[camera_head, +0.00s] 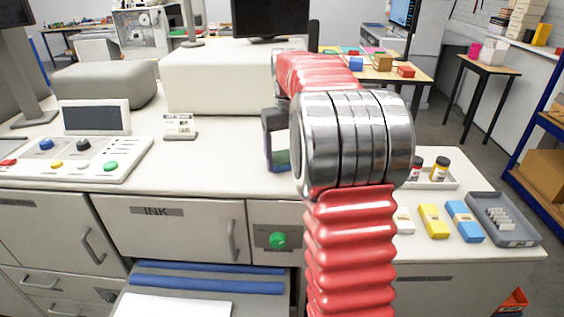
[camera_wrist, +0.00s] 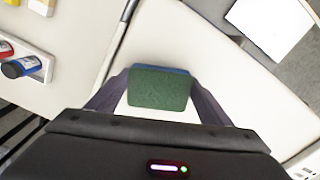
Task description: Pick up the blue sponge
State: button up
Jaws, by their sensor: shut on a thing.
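The blue sponge (camera_wrist: 160,70) is between the two dark fingers of my gripper (camera_wrist: 157,92) in the wrist view. Its green scouring face is toward the camera, and a thin blue edge shows along the top. My gripper is shut on it. In the head view my gripper (camera_head: 276,142) is partly hidden behind my red and silver arm, over the white worktop. A green and bluish part of the sponge (camera_head: 283,160) shows at its lower end.
At right are a yellow block (camera_head: 433,221), a blue block (camera_head: 464,221), a grey tray (camera_head: 503,240) and small bottles (camera_head: 440,169). The worktop between is clear.

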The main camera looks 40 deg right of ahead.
aim_at(287, 158)
jog(key=c, duration=0.4)
notch_tip(287, 158, up, 10)
jog(key=shift+r, duration=0.1)
dwell(0.5)
jog(key=o, duration=0.6)
jog(key=shift+c, duration=0.2)
jog(key=c, duration=0.3)
jog(key=shift+c, duration=0.5)
